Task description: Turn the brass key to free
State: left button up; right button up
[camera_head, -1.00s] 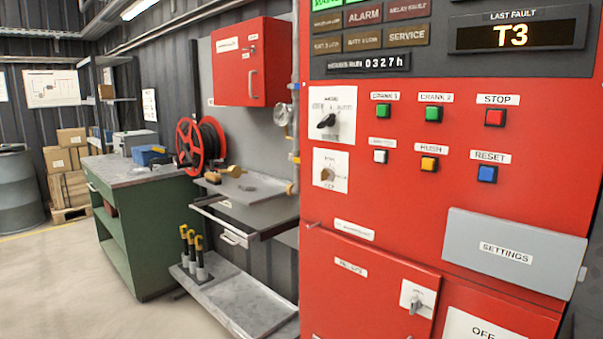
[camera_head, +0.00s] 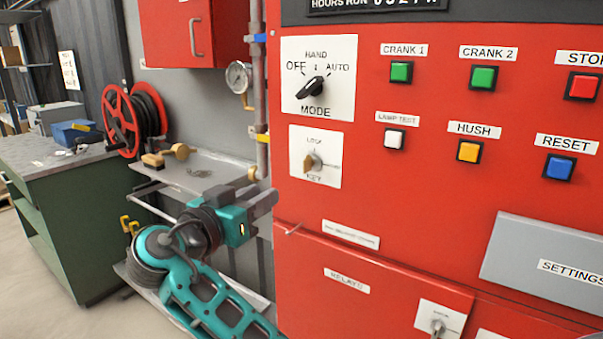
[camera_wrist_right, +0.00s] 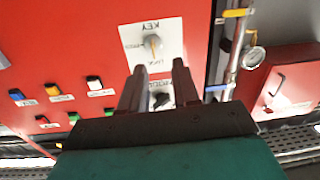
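The brass key (camera_head: 312,162) sits in a switch on a white plate marked KEY (camera_head: 328,176), on the red panel below the black MODE knob (camera_head: 311,88). LOCK is printed above the key; the small word at its right is too blurred to read surely. In the right wrist view, which is upside down, the key (camera_wrist_right: 153,44) shows just beyond my fingertips. My right gripper (camera_head: 268,198) is left of and below the key, apart from it. Its two fingers (camera_wrist_right: 158,66) are spread with nothing between them. My left gripper is not in view.
A red cabinet door (camera_head: 370,290) with a small handle lies below the key. A vertical pipe with a gauge (camera_head: 239,77) and a metal shelf (camera_head: 200,172) stand left of the panel. Push buttons, such as green CRANK 1 (camera_head: 401,71), are right of the key.

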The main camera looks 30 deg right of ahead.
aim_at(304, 166)
jog(key=shift+m+g+h, duration=0.3)
jog(key=shift+m+g, duration=0.2)
jog(key=shift+m, duration=0.2)
jog(key=x, duration=0.4)
jog(key=r+p+x, duration=0.1)
jog(key=x, duration=0.3)
jog(key=r+p+x, duration=0.1)
jog(key=x, duration=0.3)
jog(key=shift+s+d, duration=0.25)
jog(key=shift+d, duration=0.15)
grip_shut()
